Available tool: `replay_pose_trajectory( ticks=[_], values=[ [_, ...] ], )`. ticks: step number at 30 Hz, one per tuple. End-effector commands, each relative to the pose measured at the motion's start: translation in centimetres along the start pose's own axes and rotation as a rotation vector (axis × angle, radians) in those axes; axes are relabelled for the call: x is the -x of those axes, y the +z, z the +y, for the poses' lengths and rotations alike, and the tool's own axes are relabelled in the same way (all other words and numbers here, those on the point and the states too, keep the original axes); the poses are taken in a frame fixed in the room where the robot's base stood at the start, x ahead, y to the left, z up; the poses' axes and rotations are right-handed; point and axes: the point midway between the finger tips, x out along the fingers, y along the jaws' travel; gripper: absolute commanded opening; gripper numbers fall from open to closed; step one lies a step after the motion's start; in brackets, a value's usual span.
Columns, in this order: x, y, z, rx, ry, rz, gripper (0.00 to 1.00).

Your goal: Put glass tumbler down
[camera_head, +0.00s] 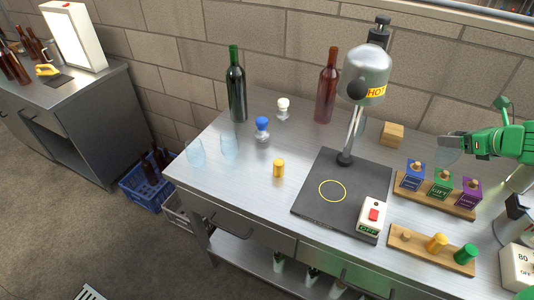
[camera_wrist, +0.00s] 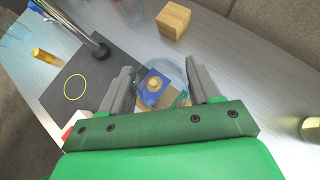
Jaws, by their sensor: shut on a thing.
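My gripper (camera_head: 462,145) is at the right of the steel table in the head view, above the back of the rack with blue, green and purple blocks. It is shut on a clear glass tumbler (camera_head: 447,150), which is held in the air and hard to make out. In the wrist view the tumbler (camera_wrist: 160,75) shows as a faint round outline between the grey fingers (camera_wrist: 160,82), with the blue block seen through it. Two more pale blue glass tumblers, one at the table's left edge (camera_head: 195,153) and one beside it (camera_head: 229,147), stand upright.
A black mat (camera_head: 320,210) with a yellow ring lies under a lamp-like heater (camera_head: 366,75) marked HOT. The block rack (camera_head: 425,197) and a peg rack (camera_head: 428,254) stand to its right. A wooden cube (camera_head: 392,134) and two bottles (camera_head: 236,90) stand behind. The left-front tabletop is fairly clear.

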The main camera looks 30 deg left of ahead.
Motion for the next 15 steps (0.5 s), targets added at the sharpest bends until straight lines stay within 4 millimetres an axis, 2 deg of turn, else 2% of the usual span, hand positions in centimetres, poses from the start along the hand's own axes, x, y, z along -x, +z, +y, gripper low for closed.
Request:
replay_pose_trajectory(
  ticks=[5, 15],
  values=[
    [-1.5, 0.5, 2.0, 0.018, 0.031, -0.002, 0.29],
    [-6.8, 1.9, 10.1, 0.102, 0.139, -0.004, 0.29]
  ],
)
